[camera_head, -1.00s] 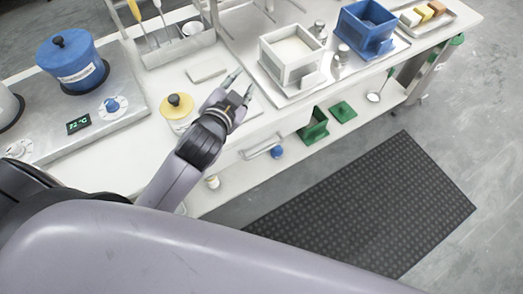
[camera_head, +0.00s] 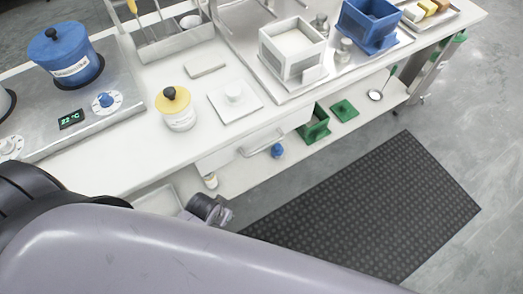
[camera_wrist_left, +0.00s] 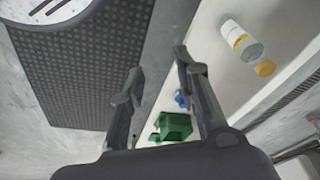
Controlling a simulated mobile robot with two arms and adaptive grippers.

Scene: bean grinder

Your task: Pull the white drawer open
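The white drawer (camera_head: 225,154) is set under the front edge of the white table in the head view. Its bar handle (camera_head: 262,143) faces the floor side, and the drawer looks shut. My left gripper (camera_head: 224,214) is low in front of the table, below and to the left of the handle, apart from it and largely hidden by my own arm. In the left wrist view my left gripper (camera_wrist_left: 158,70) has its two fingers spread with nothing between them. I cannot make out the drawer in that view. My right gripper is not in view.
Below the drawer, a lower shelf (camera_head: 238,178) holds a small bottle (camera_head: 211,180), a blue object (camera_head: 277,151) and a green box (camera_head: 315,125). A yellow-lidded jar (camera_head: 175,108) and white box (camera_head: 293,47) stand above. The dark floor mat (camera_head: 360,205) is clear.

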